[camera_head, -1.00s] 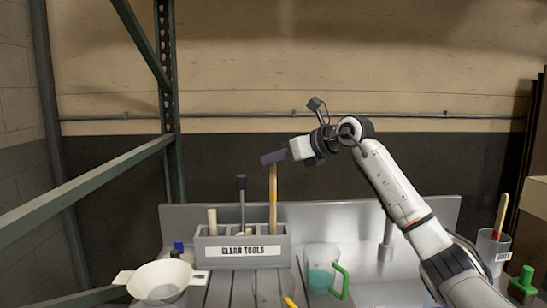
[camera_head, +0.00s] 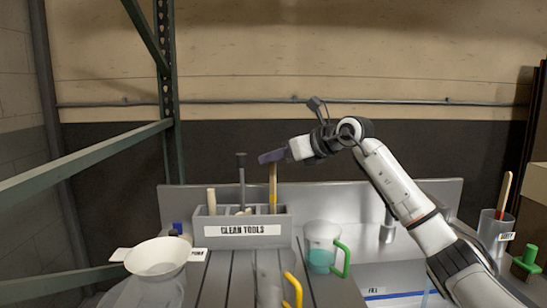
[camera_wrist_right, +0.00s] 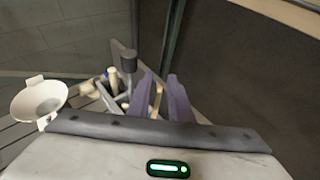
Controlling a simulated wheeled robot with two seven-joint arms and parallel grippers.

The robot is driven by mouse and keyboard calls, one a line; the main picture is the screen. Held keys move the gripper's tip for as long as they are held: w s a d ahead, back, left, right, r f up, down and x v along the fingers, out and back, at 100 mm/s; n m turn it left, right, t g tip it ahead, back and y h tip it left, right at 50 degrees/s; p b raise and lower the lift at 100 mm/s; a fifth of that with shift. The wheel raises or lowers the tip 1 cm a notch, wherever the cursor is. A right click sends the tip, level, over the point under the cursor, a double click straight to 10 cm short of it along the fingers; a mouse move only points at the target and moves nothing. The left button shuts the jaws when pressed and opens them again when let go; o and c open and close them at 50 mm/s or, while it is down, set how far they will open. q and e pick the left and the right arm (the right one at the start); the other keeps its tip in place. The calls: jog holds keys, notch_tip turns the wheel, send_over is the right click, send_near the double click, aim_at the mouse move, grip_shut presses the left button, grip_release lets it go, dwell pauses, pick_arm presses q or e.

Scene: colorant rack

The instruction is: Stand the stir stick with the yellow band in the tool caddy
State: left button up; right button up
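The stir stick (camera_head: 273,190), wooden with a yellow band, stands upright at the right part of the grey tool caddy (camera_head: 215,241), labelled "CLEAN TOOLS". My right gripper (camera_head: 272,156) is above the caddy and shut on the stick's upper end. The stick's lower end is hidden behind the caddy's front wall. In the right wrist view, the stick (camera_wrist_right: 157,97) shows between the two purple fingers. A light handle (camera_head: 211,202) and a dark-topped tool (camera_head: 241,180) stand further left in the caddy. My left gripper is not in view.
A white bowl (camera_head: 157,258) is left of the caddy. A green-handled jug (camera_head: 321,250) and a yellow-handled jug (camera_head: 268,288) stand right and in front. A cup (camera_head: 491,232) with a red-tipped stick is far right. A green rack beam (camera_head: 85,160) crosses at left.

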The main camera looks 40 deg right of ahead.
jog(key=shift+o, duration=0.7)
jog(key=shift+s+d+r, duration=0.1)
jog(key=shift+s, duration=0.15)
jog(key=b+v, duration=0.3)
jog(key=v, duration=0.6)
jog(key=shift+s+r, duration=0.25)
jog(key=shift+s, duration=0.1)
